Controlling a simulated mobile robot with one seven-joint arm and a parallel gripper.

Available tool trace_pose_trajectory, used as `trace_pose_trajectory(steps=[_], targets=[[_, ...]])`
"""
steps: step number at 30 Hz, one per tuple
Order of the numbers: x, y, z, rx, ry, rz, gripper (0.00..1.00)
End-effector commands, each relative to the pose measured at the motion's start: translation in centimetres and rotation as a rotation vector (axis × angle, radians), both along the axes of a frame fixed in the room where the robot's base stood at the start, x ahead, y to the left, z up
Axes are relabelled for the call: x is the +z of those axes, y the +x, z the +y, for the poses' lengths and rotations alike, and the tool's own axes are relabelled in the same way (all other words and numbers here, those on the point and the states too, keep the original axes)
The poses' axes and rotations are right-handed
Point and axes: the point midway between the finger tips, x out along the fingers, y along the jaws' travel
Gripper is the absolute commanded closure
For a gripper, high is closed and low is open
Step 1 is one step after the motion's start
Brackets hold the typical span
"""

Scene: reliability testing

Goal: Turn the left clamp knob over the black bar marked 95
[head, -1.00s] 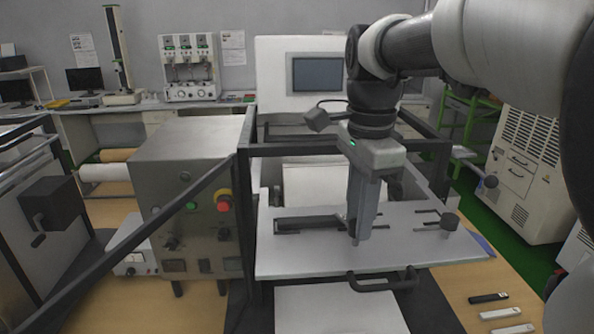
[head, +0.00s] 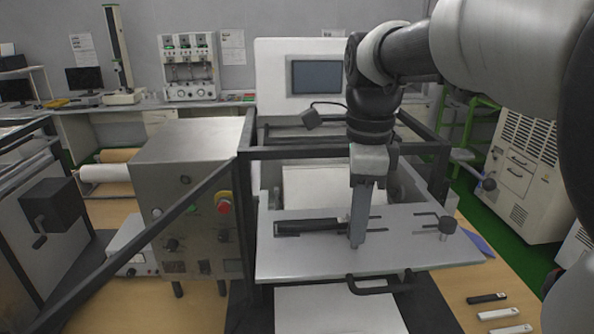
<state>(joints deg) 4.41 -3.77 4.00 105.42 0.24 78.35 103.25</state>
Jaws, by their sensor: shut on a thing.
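The black bar (head: 300,227) lies on the light grey plate (head: 300,262), left of my gripper. Its marking 95 is too small to read. My gripper (head: 357,242) points straight down at the bar's right end, with its fingers shut low over the plate. The left clamp knob is hidden by the fingers, which are shut on it.
A dark frame (head: 300,152) surrounds the plate, and a dark handle (head: 378,286) sticks out at its front. A steel control box (head: 190,190) with a red button stands left. Several small bars, one being black (head: 487,298), lie on the table at right.

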Motion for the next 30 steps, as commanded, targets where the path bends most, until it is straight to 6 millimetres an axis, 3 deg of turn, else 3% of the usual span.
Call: trace_pose_trajectory(steps=[5, 6, 9, 20, 25, 30], targets=[[0.1, 0.0, 0.0, -0.002, 0.0, -0.001, 0.98], [0.1, 0.0, 0.0, -0.002, 0.0, -0.001, 0.72], [0.1, 0.0, 0.0, -0.001, 0.0, -0.001, 0.57], [0.4, 0.1, 0.0, 0.0, 0.0, -0.002, 0.57], [2.9, 0.1, 0.0, 0.0, 0.0, -0.004, 0.57], [7.0, 0.1, 0.0, 0.0, 0.001, -0.006, 0.57]])
